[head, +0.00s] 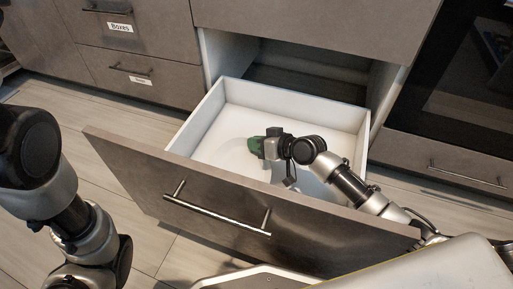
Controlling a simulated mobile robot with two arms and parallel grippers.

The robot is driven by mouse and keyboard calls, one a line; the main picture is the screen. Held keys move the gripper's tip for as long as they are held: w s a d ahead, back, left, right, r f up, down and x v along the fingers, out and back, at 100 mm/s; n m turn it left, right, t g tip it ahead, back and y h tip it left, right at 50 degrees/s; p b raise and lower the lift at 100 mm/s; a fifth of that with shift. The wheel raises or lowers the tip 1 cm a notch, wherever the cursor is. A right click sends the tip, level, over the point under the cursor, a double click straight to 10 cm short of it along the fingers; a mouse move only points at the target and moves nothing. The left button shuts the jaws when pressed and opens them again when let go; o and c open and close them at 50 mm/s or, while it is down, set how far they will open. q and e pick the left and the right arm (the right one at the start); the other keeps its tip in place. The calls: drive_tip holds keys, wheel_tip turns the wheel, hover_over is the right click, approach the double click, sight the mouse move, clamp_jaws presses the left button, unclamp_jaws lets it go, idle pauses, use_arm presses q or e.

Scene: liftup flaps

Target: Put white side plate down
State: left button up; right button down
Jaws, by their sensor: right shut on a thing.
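My right arm reaches over the right side of an open drawer (208,113), and its gripper (257,148) is inside, near the middle. The gripper is shut on the white side plate (234,153), which shows only as a faint pale round shape against the white drawer floor. The gripper hides part of the plate. I cannot tell whether the plate touches the floor. My left arm shows at the left edge, outside the drawer, and its gripper is not in view.
The drawer's brown front panel (150,172) with a bar handle (215,215) stands between me and its inside. Closed drawers (140,75) are at the left. A dark oven front (465,90) is at the right. The drawer's back floor looks clear.

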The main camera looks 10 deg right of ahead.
drive_tip(key=shift+f, duration=0.1)
drive_tip(key=c, duration=1.3)
unclamp_jaws()
drive_tip(key=shift+o, duration=0.2)
